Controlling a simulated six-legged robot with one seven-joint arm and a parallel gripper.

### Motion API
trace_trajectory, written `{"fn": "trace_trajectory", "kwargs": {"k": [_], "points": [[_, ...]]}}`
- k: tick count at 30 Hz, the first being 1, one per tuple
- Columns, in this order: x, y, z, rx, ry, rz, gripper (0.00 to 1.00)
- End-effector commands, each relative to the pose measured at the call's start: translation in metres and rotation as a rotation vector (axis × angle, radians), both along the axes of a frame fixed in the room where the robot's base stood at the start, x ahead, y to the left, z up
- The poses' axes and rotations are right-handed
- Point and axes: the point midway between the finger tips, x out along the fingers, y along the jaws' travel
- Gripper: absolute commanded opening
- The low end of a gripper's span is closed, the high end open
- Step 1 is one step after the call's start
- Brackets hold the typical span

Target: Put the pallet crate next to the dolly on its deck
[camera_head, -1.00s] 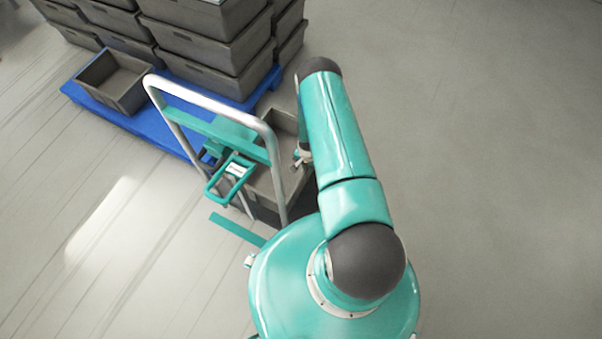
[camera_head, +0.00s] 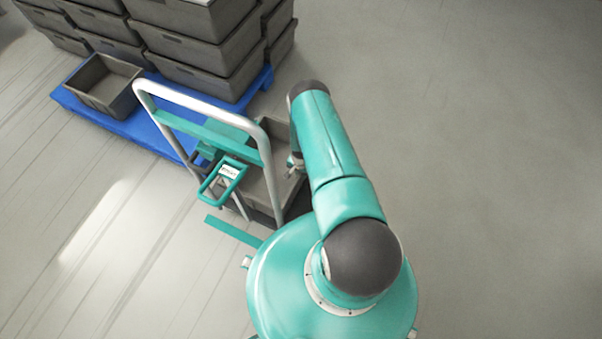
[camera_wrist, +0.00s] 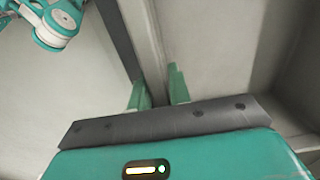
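A grey open crate (camera_head: 256,186) stands just behind the dolly's silver handle (camera_head: 203,109) in the head view. The handle and its teal crossbar hide part of the crate, and the dolly's deck is mostly hidden. My gripper (camera_head: 293,166) is at the crate's right-hand rim, partly hidden by my arm. In the wrist view the two teal fingers of my gripper (camera_wrist: 159,91) are close together, one on each side of the crate's wall (camera_wrist: 152,45), and look shut on it. The crate's inside seems empty.
A blue pallet (camera_head: 143,128) stands behind and left, with stacked grey crates (camera_head: 195,55) and a single open crate (camera_head: 103,86) at its front left corner. A small teal frame (camera_head: 220,183) with a label hangs at the handle. The floor right of my arm is clear.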

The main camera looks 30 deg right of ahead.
Motion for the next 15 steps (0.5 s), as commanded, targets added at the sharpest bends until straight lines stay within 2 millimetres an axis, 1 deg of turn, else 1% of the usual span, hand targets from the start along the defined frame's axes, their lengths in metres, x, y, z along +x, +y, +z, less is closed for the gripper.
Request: {"fn": "trace_trajectory", "kwargs": {"k": [1, 2, 11, 15], "points": [[0.0003, -0.0001, 0.0004, -0.001, -0.001, 0.000, 0.30], [0.0002, -0.0002, 0.0004, 0.000, 0.000, 0.000, 0.36], [0.0001, -0.0002, 0.0012, 0.000, 0.000, 0.000, 0.36], [0.0014, -0.0007, 0.0102, -0.001, -0.002, 0.000, 0.36]]}}
